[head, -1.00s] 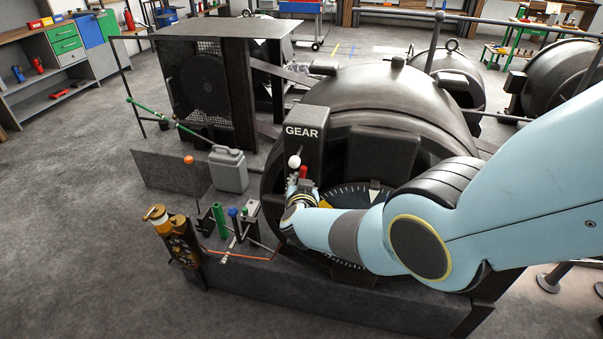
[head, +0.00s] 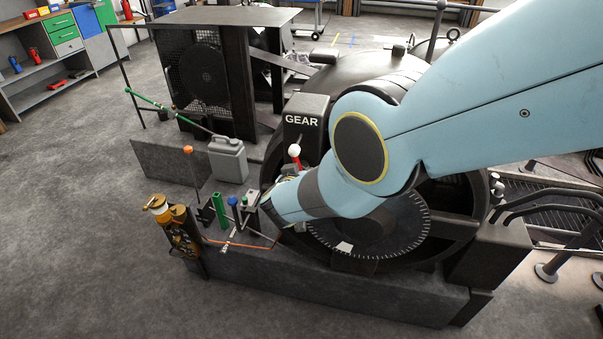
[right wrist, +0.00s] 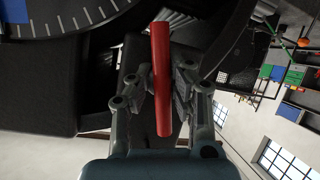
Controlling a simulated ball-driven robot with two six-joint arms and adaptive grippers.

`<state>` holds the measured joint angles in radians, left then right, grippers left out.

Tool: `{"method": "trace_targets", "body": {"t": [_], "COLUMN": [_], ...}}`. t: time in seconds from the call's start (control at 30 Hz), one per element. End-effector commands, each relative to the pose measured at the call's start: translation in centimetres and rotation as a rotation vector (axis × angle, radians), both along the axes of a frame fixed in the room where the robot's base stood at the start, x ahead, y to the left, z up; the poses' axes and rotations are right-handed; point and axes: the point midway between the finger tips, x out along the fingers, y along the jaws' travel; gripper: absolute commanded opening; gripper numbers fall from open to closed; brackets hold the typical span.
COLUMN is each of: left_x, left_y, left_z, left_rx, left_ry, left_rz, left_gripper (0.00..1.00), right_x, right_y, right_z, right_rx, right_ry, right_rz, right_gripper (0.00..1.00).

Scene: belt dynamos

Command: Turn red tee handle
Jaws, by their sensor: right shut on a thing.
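The red tee handle (right wrist: 162,75) shows in the right wrist view as a red bar, upright in the picture. My right gripper (right wrist: 160,88) has its fingers on either side of the bar and is shut on it. In the head view my right arm reaches in from the right to the machine under the GEAR box (head: 304,108). There the wrist largely hides the gripper and handle. A white-knobbed lever (head: 294,150) with some red below it shows just above the wrist. My left gripper is in neither view.
A graduated dial (head: 412,232) sits right below my right arm. A grey jerrycan (head: 228,160), green tube (head: 219,209) and brass-coloured fitting (head: 172,218) stand to the left. A belt guard (head: 205,80) is behind. Open floor lies at the left.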

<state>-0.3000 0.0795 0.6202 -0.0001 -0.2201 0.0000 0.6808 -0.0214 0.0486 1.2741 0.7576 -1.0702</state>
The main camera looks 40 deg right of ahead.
Motion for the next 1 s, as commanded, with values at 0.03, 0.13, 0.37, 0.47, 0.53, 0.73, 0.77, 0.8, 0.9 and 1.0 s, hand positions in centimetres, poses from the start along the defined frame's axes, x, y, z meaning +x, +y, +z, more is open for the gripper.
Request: {"method": "trace_targets", "body": {"t": [0.03,0.13,0.37,0.47,0.53,0.73,0.77,0.8,0.9,1.0], "left_x": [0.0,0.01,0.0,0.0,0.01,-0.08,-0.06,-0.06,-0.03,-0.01], "left_y": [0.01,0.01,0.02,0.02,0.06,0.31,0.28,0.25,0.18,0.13], "left_z": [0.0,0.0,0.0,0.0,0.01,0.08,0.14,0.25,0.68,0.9], "left_rx": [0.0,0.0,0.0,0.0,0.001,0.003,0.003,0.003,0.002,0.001], "left_ry": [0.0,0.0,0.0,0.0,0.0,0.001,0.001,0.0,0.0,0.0], "left_rz": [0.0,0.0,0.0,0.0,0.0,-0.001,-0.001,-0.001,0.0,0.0], "left_gripper": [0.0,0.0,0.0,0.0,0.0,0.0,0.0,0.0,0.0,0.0], "right_x": [0.25,0.25,0.22,0.16,0.12,0.03,0.01,0.0,-0.06,-0.13], "right_y": [0.43,0.45,0.42,0.32,0.27,0.15,0.15,0.13,0.07,0.01], "right_z": [0.09,0.08,0.05,0.04,0.01,-0.02,-0.02,-0.01,0.03,-0.04], "right_rx": [0.004,0.004,0.005,0.004,0.004,0.009,0.013,0.023,0.071,0.141], "right_ry": [-0.002,-0.002,-0.001,-0.001,-0.001,-0.007,-0.013,-0.025,-0.082,-0.166], "right_rz": [0.008,0.008,0.007,0.006,0.005,0.003,0.003,0.003,0.002,0.002], "right_gripper": [0.0,0.0,0.3,0.39,0.39,0.39,0.39,0.39,0.39,0.39]}}
